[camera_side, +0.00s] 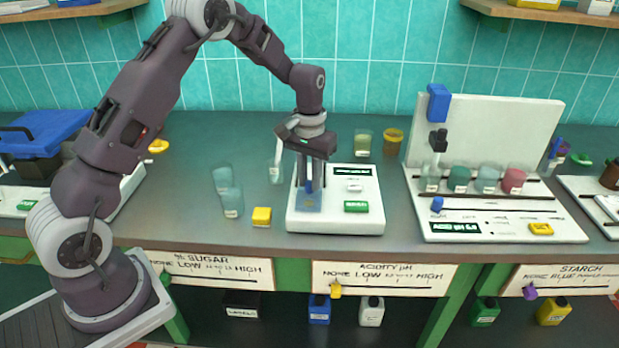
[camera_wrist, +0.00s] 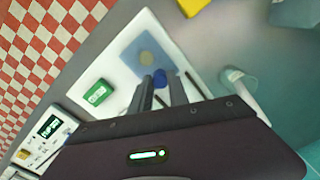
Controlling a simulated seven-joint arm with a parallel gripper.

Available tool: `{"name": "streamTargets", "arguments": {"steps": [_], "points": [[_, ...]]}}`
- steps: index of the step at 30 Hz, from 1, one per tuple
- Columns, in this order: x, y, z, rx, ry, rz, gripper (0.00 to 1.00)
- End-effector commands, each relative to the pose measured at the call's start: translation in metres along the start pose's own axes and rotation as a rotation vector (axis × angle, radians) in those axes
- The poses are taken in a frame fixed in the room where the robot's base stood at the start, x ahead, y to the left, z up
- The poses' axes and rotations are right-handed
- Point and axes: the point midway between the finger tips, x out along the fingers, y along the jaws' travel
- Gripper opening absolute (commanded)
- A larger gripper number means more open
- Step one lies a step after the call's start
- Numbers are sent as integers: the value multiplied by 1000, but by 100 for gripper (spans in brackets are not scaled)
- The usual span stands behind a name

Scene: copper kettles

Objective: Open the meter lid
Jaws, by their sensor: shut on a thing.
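The meter (camera_side: 368,217) is a flat white box on the counter with a dark display and a green button. It also shows in the wrist view (camera_wrist: 122,77). Its lid (camera_side: 308,205) looks like a bluish see-through panel at the left of the meter's top, lying about flat; in the wrist view the lid (camera_wrist: 150,52) has a tan round spot under it. My gripper (camera_side: 309,187) points down over the lid, shut on its small blue knob. In the wrist view the knob (camera_wrist: 160,79) sits between the fingertips of my gripper (camera_wrist: 162,84); the fingers partly hide it.
A yellow block (camera_side: 262,216) and clear cups (camera_side: 231,202) stand left of the meter. Another cup (camera_side: 276,172) is close behind my gripper. A white rack (camera_side: 490,130) with coloured cups stands to the right. The counter's front edge lies just before the meter.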

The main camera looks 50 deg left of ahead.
Motion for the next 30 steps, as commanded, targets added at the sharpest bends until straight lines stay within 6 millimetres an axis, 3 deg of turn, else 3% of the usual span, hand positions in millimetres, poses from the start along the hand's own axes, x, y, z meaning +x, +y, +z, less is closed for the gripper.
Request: {"name": "streamTargets", "arguments": {"steps": [22,26,30], "points": [[-1,-1,-1,-1,2,0,0],[-1,-9,-18,-4,3,0,0],[0,-25,-50,-5,4,-1,0]]}}
